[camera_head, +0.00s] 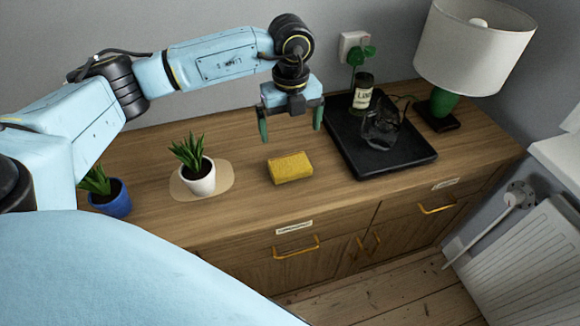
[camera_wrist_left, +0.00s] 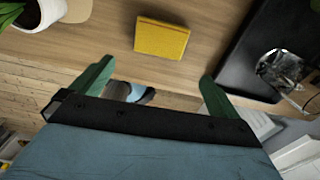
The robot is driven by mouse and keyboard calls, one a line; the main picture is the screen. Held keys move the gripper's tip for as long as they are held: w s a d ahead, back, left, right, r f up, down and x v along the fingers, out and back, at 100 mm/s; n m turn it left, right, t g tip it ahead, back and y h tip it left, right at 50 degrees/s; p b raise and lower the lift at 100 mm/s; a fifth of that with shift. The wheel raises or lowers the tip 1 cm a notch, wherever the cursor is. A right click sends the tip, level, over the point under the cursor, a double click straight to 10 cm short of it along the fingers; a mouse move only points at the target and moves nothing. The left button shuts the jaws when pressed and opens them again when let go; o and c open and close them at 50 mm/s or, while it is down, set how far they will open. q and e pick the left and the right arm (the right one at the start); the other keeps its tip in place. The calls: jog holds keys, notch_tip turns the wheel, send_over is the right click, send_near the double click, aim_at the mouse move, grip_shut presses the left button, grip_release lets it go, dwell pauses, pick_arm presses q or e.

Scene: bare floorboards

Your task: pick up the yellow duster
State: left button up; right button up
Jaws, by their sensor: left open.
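The yellow duster (camera_head: 290,167) is a small folded block lying on the wooden cabinet top, between the white potted plant and the black tray. It also shows in the left wrist view (camera_wrist_left: 161,39), ahead of the fingers and between their lines. My left gripper (camera_head: 291,124) has green fingers spread wide apart. It hangs above the cabinet top, behind and above the duster in the head view, and holds nothing. Its fingers also show in the left wrist view (camera_wrist_left: 152,82), apart from the duster. My right gripper is not in view.
A white potted plant (camera_head: 201,180) on a pale mat and a blue pot (camera_head: 113,200) stand to the left. A black tray (camera_head: 402,165) with a glass jug (camera_head: 381,128) and a dark jar (camera_head: 363,92) is right. A lamp (camera_head: 470,50) stands further right. Wood around the duster is clear.

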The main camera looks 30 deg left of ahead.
pick_arm(q)
send_over(290, 164)
jog(key=f, duration=0.6)
jog(key=shift+s+d+f+b, duration=0.2)
jog(key=shift+s+b, duration=0.05)
jog(key=shift+b, duration=0.05)
jog(key=shift+f, duration=0.6)
jog(key=f, duration=0.4)
jog(key=shift+w+a+f+b, duration=0.15)
jog(key=shift+w+a+b, duration=0.1)
jog(key=shift+w+b, duration=0.05)
jog(key=shift+f, duration=0.45)
jog(key=c, duration=0.6)
jog(key=shift+r, duration=0.25)
notch_tip(290, 164, up, 10)
jog(key=shift+f+p, duration=0.15)
jog(key=shift+p, duration=0.35)
jog(key=o, duration=0.4)
jog(key=c, duration=0.3)
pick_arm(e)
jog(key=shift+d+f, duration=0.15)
